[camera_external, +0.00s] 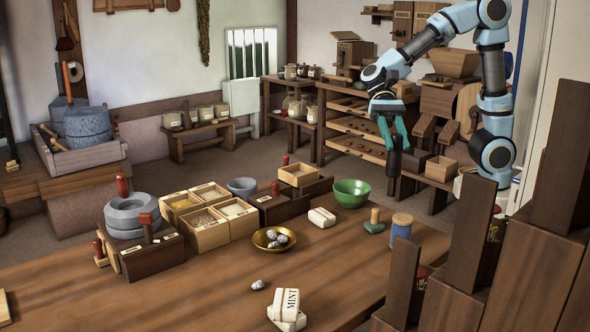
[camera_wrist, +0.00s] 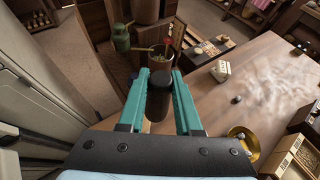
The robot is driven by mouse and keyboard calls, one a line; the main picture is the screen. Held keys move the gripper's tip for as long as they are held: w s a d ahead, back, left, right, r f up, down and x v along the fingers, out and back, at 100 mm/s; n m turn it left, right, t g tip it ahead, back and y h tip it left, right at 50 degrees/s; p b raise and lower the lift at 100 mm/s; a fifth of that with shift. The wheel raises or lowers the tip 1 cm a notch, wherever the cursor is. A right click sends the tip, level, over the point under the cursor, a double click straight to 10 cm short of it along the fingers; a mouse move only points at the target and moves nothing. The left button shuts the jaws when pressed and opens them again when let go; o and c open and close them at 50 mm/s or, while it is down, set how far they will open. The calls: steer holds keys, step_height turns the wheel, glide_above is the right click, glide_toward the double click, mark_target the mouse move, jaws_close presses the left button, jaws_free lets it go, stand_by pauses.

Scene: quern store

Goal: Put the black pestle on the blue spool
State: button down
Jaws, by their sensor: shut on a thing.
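My gripper (camera_external: 393,137) is high above the right end of the table, with its teal fingers pointing down. It is shut on the black pestle (camera_external: 393,162), which hangs upright between the fingers. The pestle (camera_wrist: 159,95) also shows in the wrist view, between the fingertips (camera_wrist: 159,85). The blue spool (camera_external: 401,229), with a tan top, stands upright near the right end of the table. In the external view the pestle is well above the spool, apart from it. I cannot make out the spool in the wrist view.
A small green-and-tan piece (camera_external: 374,221) stands left of the spool. A green bowl (camera_external: 351,194), a white block (camera_external: 321,217) and a brass dish (camera_external: 259,239) holding several pebbles are further left. Tall dark wooden posts (camera_external: 482,230) rise right of the spool. The front tabletop is mostly clear.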

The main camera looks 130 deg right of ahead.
steer(key=shift+n+g, duration=0.3)
steer(key=shift+s+a+f+b, duration=0.35)
steer(key=shift+a+f, duration=0.15)
steer(key=shift+f, duration=1.2)
steer(key=shift+s+a+f+b, duration=0.3)
steer(key=shift+a+f, duration=0.2)
steer(key=shift+f, duration=1.25)
steer(key=shift+s+a+f+b, duration=0.35)
steer(key=shift+a+f, duration=0.15)
steer(key=shift+f, duration=1.2)
steer(key=shift+f, duration=0.2)
steer(key=c, duration=0.6)
jaws_free()
steer(key=shift+r, duration=0.1)
